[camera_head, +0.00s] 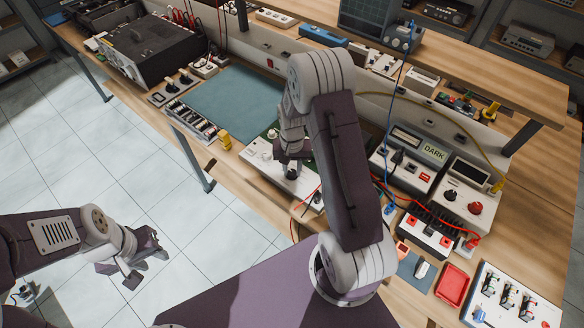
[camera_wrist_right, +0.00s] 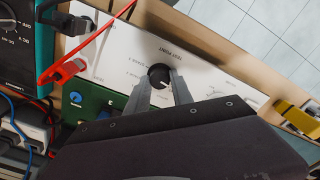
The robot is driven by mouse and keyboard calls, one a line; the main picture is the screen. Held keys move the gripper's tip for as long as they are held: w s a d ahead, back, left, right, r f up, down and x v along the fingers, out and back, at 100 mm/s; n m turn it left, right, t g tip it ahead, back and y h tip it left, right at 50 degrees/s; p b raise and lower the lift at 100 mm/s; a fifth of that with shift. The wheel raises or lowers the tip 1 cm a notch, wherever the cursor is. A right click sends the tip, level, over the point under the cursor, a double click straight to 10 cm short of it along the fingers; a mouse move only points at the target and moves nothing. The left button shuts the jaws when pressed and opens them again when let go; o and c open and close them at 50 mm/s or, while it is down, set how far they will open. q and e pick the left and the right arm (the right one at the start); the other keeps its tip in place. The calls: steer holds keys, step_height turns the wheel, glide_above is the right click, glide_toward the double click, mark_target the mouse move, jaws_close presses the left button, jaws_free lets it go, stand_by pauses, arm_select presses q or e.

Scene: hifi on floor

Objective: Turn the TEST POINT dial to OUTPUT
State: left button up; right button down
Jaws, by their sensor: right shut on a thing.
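The TEST POINT dial (camera_wrist_right: 159,76) is a round black knob with a pale pointer mark on a white panel (camera_wrist_right: 120,55), seen in the right wrist view. Small printed labels ring it, too small to read surely, and I cannot tell which one the pointer faces. My right gripper (camera_wrist_right: 168,84) is shut on the dial, one finger on each side. In the head view my right gripper (camera_head: 291,160) is over the white panel (camera_head: 262,158) at the bench's front edge. My left gripper (camera_head: 135,262) hangs over the floor at the left, apart from the bench, its fingers spread.
A green board (camera_wrist_right: 85,104) adjoins the panel. A red lead (camera_wrist_right: 75,62) runs to the panel's side. A teal mat (camera_head: 235,103) lies left of my right arm. Power supplies (camera_head: 410,160) and a red tray (camera_head: 453,285) stand to the right.

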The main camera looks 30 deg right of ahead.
mark_target(292, 172)
steer(key=m+p, duration=0.1)
steer(key=m, duration=0.5)
steer(key=shift+r+m, duration=0.1)
steer(key=shift+m, duration=0.2)
steer(key=m+p, duration=0.1)
steer(key=m, duration=0.4)
steer(key=shift+m, duration=0.4)
steer(key=c, duration=1.1)
jaws_free()
step_height(292, 172, up, 9)
